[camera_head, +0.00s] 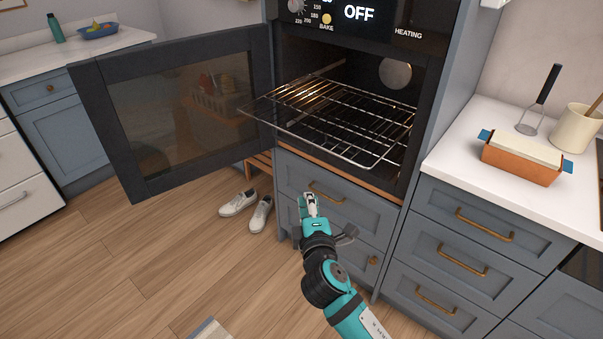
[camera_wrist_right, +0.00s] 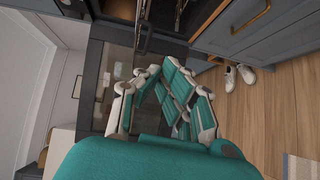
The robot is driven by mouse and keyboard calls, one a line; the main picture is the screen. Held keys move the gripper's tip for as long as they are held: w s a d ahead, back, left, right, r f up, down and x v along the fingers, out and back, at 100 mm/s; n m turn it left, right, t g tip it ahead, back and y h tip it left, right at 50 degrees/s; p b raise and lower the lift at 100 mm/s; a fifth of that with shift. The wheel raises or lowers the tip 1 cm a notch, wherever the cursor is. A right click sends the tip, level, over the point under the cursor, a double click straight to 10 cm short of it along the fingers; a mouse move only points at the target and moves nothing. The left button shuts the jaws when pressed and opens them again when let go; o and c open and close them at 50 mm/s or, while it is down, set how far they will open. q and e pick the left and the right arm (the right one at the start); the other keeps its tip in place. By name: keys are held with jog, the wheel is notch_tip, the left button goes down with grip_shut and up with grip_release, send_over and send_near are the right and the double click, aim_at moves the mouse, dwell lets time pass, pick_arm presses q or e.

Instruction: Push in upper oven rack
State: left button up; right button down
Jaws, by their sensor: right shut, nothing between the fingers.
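The upper oven rack (camera_head: 345,112) is a wire shelf pulled partly out of the open oven (camera_head: 396,108). Its front edge sticks out past the oven opening, over the drawer below. The oven door (camera_head: 185,110) hangs open to the left and also shows in the wrist view (camera_wrist_right: 117,65). My right gripper (camera_head: 308,198) is shut and empty, below the rack and in front of the drawer under the oven; its fingers show in the wrist view (camera_wrist_right: 152,72). It does not touch the rack. My left gripper is not in view.
Blue drawers (camera_head: 470,235) with brass handles stand at the right, under a white counter (camera_head: 455,150) holding a baking dish (camera_head: 520,163) and a utensil crock (camera_head: 577,130). White shoes (camera_head: 238,203) lie on the floor below the door. The wooden floor at left is clear.

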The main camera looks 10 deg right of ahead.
notch_tip(320, 180, up, 3)
jog(key=p, duration=0.2)
send_near(312, 144)
jog(key=w, duration=0.4)
jog(key=shift+w+d+f+t, duration=0.15)
jog(key=shift+w+f+t, duration=0.25)
jog(key=shift+w, duration=0.05)
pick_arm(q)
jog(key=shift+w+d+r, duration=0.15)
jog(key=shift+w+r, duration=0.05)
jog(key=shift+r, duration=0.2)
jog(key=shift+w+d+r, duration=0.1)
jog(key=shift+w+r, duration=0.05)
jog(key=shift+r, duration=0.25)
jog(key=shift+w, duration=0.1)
pick_arm(e)
jog(key=shift+w+d, duration=0.1)
